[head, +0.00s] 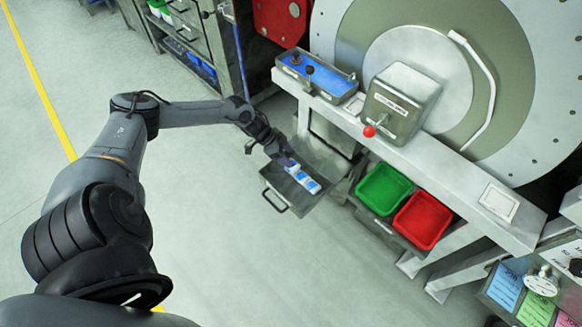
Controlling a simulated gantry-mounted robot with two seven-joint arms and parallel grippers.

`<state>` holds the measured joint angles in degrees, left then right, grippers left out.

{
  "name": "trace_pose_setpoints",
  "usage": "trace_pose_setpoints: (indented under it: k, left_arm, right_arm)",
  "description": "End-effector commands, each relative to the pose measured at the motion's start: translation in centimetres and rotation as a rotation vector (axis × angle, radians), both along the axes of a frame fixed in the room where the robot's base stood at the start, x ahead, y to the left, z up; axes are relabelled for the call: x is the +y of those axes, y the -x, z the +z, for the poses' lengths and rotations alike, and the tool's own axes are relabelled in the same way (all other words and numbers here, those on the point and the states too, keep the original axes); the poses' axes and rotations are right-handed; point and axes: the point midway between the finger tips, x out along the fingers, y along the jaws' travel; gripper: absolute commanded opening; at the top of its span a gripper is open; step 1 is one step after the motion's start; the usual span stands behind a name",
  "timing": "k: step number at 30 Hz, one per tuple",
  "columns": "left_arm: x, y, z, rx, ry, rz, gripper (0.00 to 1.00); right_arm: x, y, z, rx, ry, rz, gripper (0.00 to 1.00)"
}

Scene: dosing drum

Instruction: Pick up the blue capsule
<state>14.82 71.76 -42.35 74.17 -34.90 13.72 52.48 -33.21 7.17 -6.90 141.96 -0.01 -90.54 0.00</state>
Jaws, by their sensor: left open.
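Small blue-and-white pieces, which look like the capsules, lie in a row in a dark open tray (295,204). The blue capsule (313,187) at the near right end of the row shows most clearly. My left gripper (287,161) is open at the far left end of the row, over or right beside the first piece. It partly covers that end, and I cannot tell whether the fingers touch the piece. My right gripper is not in view.
A grey bench with a lever box (400,103) and a blue-lined tray (318,77) stands behind. A green bin (384,188) and a red bin (423,220) sit under it to the right. A large drum (450,60) rises at the back. The floor on the left is clear.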

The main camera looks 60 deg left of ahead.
Motion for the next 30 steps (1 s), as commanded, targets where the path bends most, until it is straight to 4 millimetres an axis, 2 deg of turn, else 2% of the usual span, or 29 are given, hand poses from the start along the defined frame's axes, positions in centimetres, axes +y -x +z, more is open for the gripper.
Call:
trace_pose_setpoints:
  k: [1,3,6,15,25,30]
  left_arm:
    - [1.6,0.9,0.1,0.013,-0.029,-0.008,0.67]
    - [2.9,1.6,0.6,0.026,-0.055,-0.018,0.67]
    - [3.8,2.0,0.4,0.036,-0.075,-0.027,0.67]
    - [3.0,0.4,-2.9,0.037,-0.079,-0.03,0.67]
    - [2.6,-0.1,-4.1,0.039,-0.081,-0.031,0.67]
    - [2.1,-0.6,-5.6,0.039,-0.081,-0.031,0.67]
  right_arm:
    - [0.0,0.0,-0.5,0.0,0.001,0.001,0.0]
    - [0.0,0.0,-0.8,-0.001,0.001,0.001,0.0]
    - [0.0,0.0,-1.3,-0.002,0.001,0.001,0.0]
    - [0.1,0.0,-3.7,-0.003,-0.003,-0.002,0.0]
    - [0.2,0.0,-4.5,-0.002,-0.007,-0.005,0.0]
    - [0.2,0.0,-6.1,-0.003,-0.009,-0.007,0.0]
